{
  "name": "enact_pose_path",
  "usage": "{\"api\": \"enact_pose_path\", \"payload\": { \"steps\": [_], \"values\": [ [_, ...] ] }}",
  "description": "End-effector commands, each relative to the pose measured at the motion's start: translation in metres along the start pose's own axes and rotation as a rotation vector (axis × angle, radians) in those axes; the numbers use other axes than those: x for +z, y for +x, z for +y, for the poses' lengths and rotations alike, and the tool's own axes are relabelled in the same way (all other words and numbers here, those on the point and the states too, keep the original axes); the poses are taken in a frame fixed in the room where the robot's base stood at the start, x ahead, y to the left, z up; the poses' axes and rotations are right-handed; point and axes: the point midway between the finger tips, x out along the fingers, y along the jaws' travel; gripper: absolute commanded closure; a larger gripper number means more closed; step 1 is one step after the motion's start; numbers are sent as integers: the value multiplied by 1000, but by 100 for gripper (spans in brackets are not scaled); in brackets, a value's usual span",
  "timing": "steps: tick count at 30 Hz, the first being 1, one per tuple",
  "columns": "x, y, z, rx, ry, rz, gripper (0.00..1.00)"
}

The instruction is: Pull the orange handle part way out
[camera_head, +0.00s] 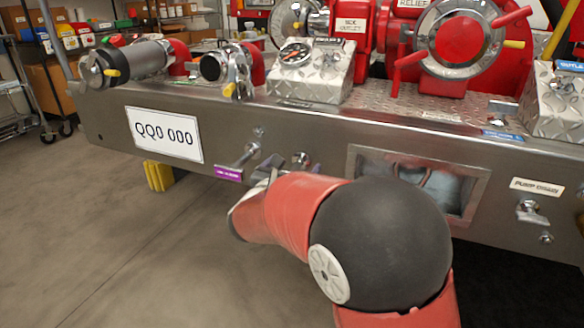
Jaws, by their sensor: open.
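I cannot make out an orange handle. The front panel (340,135) of the bumper carries a silver pull handle (238,161) above a purple label (228,174), and a silver knob (302,160) to its right. My gripper (266,171) is at the panel just right of the purple label, open and mostly hidden behind my own red arm. Whether a handle lies between its fingers cannot be seen.
Silver valves and a red wheel (462,40) stand on the bumper top. A framed window (420,182) and a pump drain handle (530,212) are to the right. A yellow block (158,176) sits below. The floor (90,220) at left is clear.

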Motion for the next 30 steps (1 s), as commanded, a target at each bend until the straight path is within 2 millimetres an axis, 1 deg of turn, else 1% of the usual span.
{"api": "enact_pose_path", "payload": {
  "steps": [4, 12, 15, 19, 30],
  "values": [
    [1, -14, 1, 2, 1, 0, 5],
    [0, -60, 1, 4, 0, 0, 5],
    [0, -71, 0, 2, 1, 1, 5],
    [0, -78, 0, 2, -1, 0, 5],
    [0, -78, 0, 1, 0, 0, 5]
  ]
}}
